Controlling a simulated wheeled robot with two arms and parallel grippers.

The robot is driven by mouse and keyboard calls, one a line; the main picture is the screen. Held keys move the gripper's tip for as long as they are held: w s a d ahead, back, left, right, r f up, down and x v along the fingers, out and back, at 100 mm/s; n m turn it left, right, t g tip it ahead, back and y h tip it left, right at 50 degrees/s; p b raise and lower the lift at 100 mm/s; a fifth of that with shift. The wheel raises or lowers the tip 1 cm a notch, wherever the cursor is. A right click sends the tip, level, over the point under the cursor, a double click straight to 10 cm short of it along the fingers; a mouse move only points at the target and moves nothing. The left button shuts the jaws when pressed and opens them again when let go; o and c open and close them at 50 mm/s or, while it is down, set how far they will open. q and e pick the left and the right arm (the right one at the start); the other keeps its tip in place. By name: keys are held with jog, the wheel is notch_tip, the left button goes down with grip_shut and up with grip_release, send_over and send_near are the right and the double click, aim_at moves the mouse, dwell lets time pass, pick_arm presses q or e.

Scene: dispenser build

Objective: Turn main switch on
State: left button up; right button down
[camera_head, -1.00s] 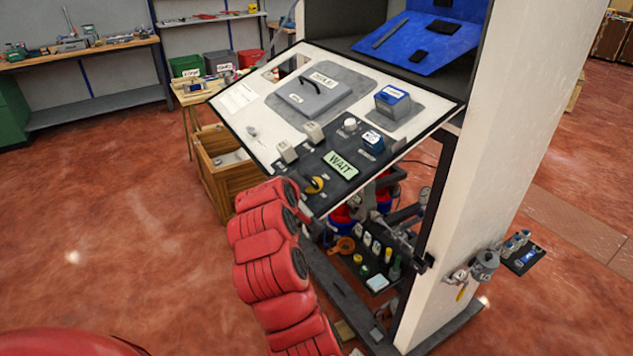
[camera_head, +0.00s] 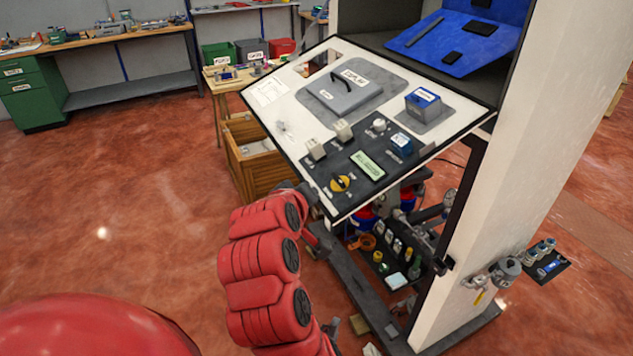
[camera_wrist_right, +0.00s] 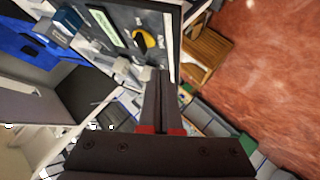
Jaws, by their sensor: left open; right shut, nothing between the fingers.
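A grey lidded hatch (camera_head: 345,95) and a blue-topped box (camera_head: 423,103) sit on the panel. A wooden crate (camera_head: 250,165) stands left of it. A white column (camera_head: 510,180) rises at the right. The red floor at the left is open.

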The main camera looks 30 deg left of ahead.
jog(key=p+v, duration=0.8)
jog(key=p, duration=0.1)
jog(key=shift+s, duration=0.35)
